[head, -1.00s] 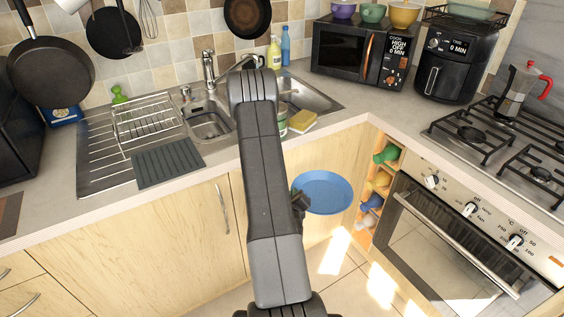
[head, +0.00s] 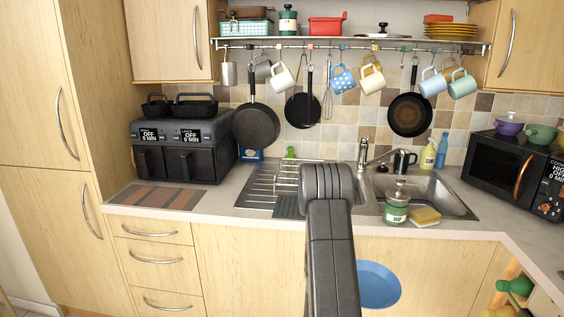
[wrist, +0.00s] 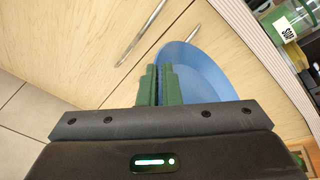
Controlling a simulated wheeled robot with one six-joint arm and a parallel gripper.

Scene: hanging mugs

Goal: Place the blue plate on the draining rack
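The blue plate (head: 378,286) shows beside my arm in the head view, below the counter edge and in front of the cabinet doors. In the wrist view the plate (wrist: 205,78) is at the fingers of my gripper (wrist: 159,85), which are close together on its edge. My arm hides the gripper in the head view. The draining rack (head: 287,183), a wire rack, stands on the metal drainboard left of the sink, partly behind my arm. No dish shows on its visible part.
A soap jar (head: 397,206) and a yellow sponge (head: 426,216) sit at the sink's front edge. The faucet (head: 364,154) rises behind. A black air fryer (head: 183,143) stands left of the drainboard. Pans and mugs hang from a rail (head: 350,45) above the counter.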

